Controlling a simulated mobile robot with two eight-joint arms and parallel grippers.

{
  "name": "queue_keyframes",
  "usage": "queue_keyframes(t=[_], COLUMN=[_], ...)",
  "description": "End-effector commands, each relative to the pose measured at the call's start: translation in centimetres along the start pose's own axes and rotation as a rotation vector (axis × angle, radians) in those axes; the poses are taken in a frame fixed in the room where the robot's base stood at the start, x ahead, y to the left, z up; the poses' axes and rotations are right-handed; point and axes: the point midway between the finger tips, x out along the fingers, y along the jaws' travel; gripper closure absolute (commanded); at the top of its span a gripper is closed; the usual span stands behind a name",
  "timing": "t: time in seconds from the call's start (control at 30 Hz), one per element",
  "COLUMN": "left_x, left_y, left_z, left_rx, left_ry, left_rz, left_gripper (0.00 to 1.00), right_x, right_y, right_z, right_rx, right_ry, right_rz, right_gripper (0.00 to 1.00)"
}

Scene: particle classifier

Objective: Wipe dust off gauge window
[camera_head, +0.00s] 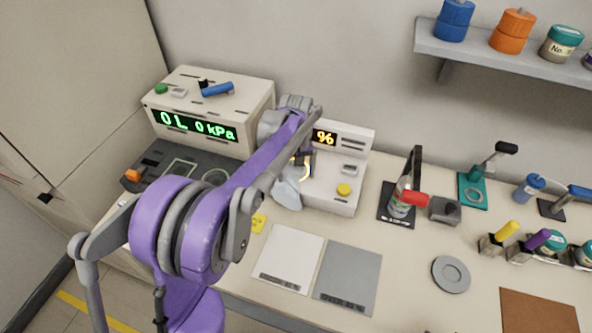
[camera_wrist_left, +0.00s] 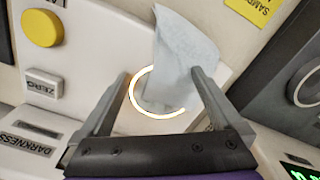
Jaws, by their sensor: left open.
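My left gripper (camera_head: 299,166) is at the front left of the white instrument (camera_head: 335,185) with the yellow "%" display and yellow knob. In the left wrist view its two grey fingers (camera_wrist_left: 162,85) are apart. A pale blue cloth (camera_wrist_left: 187,45) stands out between and beyond the fingertips, partly over a glowing ring (camera_wrist_left: 137,85). The cloth also shows below the gripper in the head view (camera_head: 286,192). Whether the fingers touch the cloth I cannot tell. I cannot tell which surface is the gauge window, and no dust shows. My right gripper is out of view.
A larger box (camera_head: 205,100) with a green "kPa" display stands at the back left, a dark panel (camera_head: 178,165) before it. White (camera_head: 290,258) and grey (camera_head: 347,278) plates lie in front. A shelf (camera_head: 470,55) hangs above.

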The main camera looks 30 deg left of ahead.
Motion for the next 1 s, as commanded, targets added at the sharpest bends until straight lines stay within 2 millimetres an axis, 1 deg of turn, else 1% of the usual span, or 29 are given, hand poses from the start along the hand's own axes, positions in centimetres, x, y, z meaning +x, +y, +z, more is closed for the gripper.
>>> queue_keyframes(t=[0.03, 0.07, 0.9, 1.0], left_x=[0.03, 0.01, -0.02, -0.02], left_y=[0.03, 0.03, 0.04, 0.03], left_z=[0.00, 0.00, -0.01, -0.01], left_rx=[0.000, 0.000, 0.000, 0.000], left_ry=[0.000, 0.000, 0.001, 0.001], left_rz=[0.001, 0.001, 0.001, 0.001], left_gripper=[0.05, 0.08, 0.92, 1.00], right_x=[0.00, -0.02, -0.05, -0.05], right_y=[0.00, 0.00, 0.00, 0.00], right_z=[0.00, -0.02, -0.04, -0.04], right_rx=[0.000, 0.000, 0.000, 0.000], right_ry=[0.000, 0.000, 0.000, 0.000], right_rz=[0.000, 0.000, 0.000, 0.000], right_gripper=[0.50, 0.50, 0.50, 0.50])
